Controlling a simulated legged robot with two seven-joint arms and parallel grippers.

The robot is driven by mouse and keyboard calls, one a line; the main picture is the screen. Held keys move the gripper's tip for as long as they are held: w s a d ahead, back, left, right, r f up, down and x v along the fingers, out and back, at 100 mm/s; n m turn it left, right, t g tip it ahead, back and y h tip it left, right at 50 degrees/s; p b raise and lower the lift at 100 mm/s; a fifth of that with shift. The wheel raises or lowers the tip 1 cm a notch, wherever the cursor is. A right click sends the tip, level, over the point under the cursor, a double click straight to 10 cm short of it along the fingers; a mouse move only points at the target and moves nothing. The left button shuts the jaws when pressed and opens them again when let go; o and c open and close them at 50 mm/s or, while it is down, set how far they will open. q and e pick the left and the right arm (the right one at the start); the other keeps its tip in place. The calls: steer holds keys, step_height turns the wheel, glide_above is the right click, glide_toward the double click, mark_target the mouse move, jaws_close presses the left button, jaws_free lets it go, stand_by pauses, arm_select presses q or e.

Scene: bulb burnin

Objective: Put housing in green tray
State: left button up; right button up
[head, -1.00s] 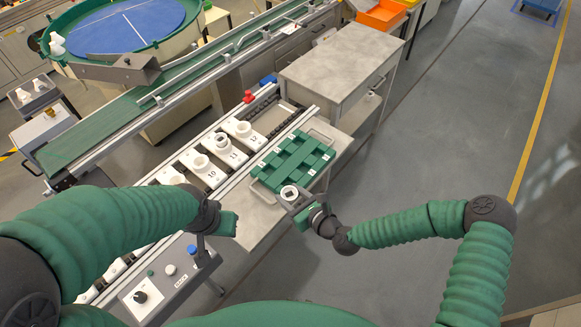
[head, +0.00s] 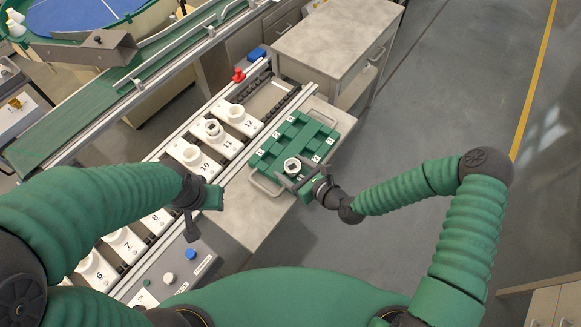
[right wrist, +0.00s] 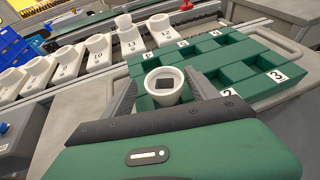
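The housing (head: 292,165) is a white round cup with a dark square opening. My right gripper (head: 290,178) is shut on it, one finger on each side, in the right wrist view (right wrist: 163,97) too. The green tray (head: 280,141) has several compartments with number labels; the housing is upright at its near edge, seemingly above it. The compartment below the housing is partly hidden. My left gripper (head: 205,200) hangs over the rail left of the tray; its fingertips do not show clearly.
A row of numbered white sockets (head: 187,153) stands left of the tray; socket 11 holds a white piece (head: 213,130). A control box (head: 172,272) with knobs is at the front. A grey cabinet (head: 335,40) stands behind. Open floor lies right.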

steer(key=shift+a, duration=0.15)
steer(key=shift+s+d, duration=0.1)
steer(key=shift+d, duration=0.25)
steer(key=v, duration=1.2)
steer(key=s+d+f+n+g+h, duration=0.5)
steer(key=d+f+n+g, duration=0.15)
steer(key=n, duration=0.65)
steer(key=s+d+r+n+h, duration=0.1)
steer(key=d+r+n+h, duration=0.1)
steer(key=r+n, duration=0.5)
steer(key=s+d+r+n+g+h, duration=0.1)
steer(key=s+d+r+n+h, duration=0.1)
steer(key=r+n, duration=0.5)
steer(key=shift+d, duration=0.8)
